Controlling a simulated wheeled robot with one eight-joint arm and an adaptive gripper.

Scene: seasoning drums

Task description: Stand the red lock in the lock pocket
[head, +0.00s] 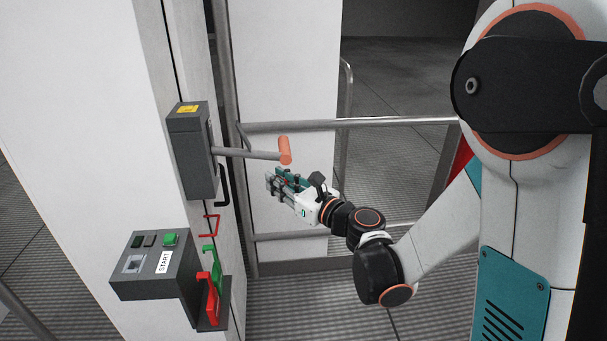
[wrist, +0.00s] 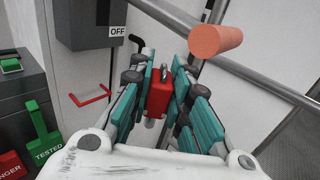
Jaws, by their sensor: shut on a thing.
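The red lock (wrist: 160,97), a small block with a metal shackle on top, sits between the teal finger pads in the wrist view. My gripper (wrist: 166,88) is shut on it and holds it roughly upright. In the head view my gripper (head: 280,184) is in the air right of the wall, just below the orange lever handle. The lock is mostly hidden by the fingers there. A thin red bracket outline (head: 212,225) is on the wall above the tags, left of my gripper; it also shows in the wrist view (wrist: 90,98). I cannot tell whether it is the lock pocket.
The grey switch box (head: 194,152) has a lever with an orange handle (head: 285,150) sticking out near my gripper. A control box (head: 150,265) with a START label stands lower left, beside green (head: 217,270) and red (head: 213,300) tags. A metal rail (head: 350,122) runs behind.

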